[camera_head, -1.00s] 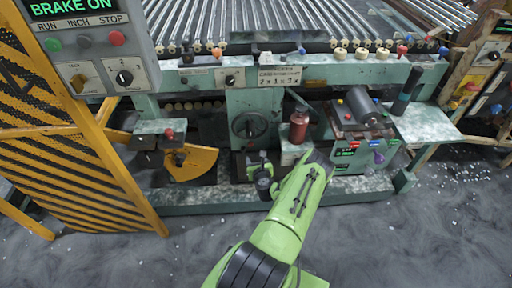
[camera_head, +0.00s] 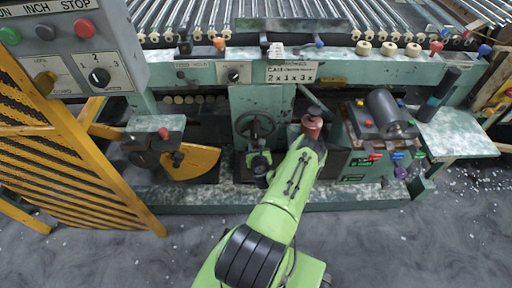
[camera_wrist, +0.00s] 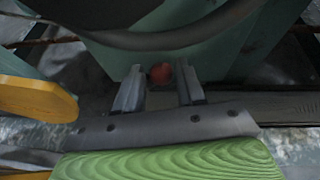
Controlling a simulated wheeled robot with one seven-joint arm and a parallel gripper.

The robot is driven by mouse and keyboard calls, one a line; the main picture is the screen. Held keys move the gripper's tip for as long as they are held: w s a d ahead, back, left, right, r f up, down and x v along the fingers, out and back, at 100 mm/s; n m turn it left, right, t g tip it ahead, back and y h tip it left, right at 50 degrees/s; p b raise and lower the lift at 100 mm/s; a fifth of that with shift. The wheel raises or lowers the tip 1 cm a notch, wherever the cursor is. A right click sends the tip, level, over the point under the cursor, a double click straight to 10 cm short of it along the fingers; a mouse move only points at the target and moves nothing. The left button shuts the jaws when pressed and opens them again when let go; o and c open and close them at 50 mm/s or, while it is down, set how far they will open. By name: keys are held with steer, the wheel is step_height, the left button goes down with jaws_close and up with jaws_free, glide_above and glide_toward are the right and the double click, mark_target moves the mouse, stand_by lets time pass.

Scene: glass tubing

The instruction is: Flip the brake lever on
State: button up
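A small red ball knob (camera_wrist: 160,74) shows in the wrist view, between and just beyond my fingertips. It may be the brake lever's end; its shaft is not visible. My gripper (camera_wrist: 158,88) is open, with its two grey fingers apart on either side of the knob. I cannot tell whether they touch it. In the head view my gripper (camera_head: 259,165) is low in front of the machine, below the handwheel (camera_head: 256,124). The knob is not distinguishable there. Another red knob (camera_head: 164,133) sits on a green box to the left, above a yellow curved plate (camera_head: 190,162).
The handwheel rim (camera_wrist: 160,38) crosses close above my fingers in the wrist view. The yellow plate (camera_wrist: 35,98) is at its left. A control box (camera_head: 85,50) and yellow mesh guard (camera_head: 65,140) stand left.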

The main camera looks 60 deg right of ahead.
jaws_close()
steer(key=shift+w+a+r+n+p, duration=0.1)
steer(key=shift+w+r+n+p, duration=0.15)
steer(key=shift+p, duration=0.2)
steer(key=shift+s+f, duration=0.1)
steer(key=shift+o, duration=2.4)
jaws_free()
